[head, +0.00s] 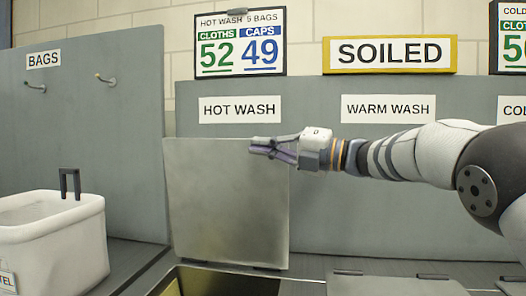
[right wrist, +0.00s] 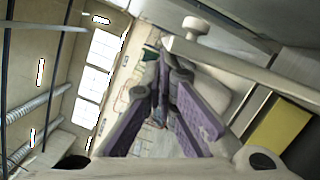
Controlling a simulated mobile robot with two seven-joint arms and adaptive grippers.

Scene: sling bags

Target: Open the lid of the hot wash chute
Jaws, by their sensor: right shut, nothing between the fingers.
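The hot wash lid (head: 228,215) is a grey metal panel. It stands upright against the back panel, under the HOT WASH label (head: 240,109). The chute opening (head: 225,284) shows below it, dark with a yellowish edge, cut off by the bottom of the head view. My right gripper (head: 252,146) is at the lid's upper right corner, shut and empty. I cannot tell whether it touches the lid. Its purple finger pads also show in the right wrist view (right wrist: 162,105). My left gripper is not in view.
A white bin (head: 60,240) with a dark handle stands at the left. A side panel (head: 90,130) with hooks and a BAGS label rises behind it. The warm wash lid (head: 395,287) lies flat at the lower right. A SOILED sign (head: 390,54) hangs above.

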